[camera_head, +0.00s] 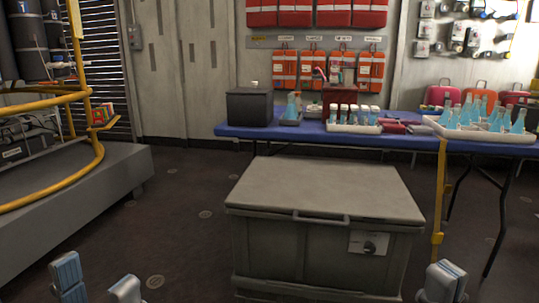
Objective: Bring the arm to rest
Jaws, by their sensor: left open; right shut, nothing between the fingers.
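My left gripper (97,283) shows at the bottom left edge, its two fingertips well apart and nothing between them. My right gripper (442,282) shows at the bottom right, its fingertips together and empty. Only the ends of both grippers are in view; the arms behind them are out of the picture. Neither gripper touches anything that I can see. The grey chest (325,190), with a closed lid and a front handle, stands on the floor beyond and between them.
A blue table (225,131) stands behind the chest. It bears a dark box (249,107), blue flasks (291,106) and white trays (442,127) of vessels. A grey platform (125,170) with a yellow railing (95,165) is at left. The floor (180,235) between platform and chest is clear.

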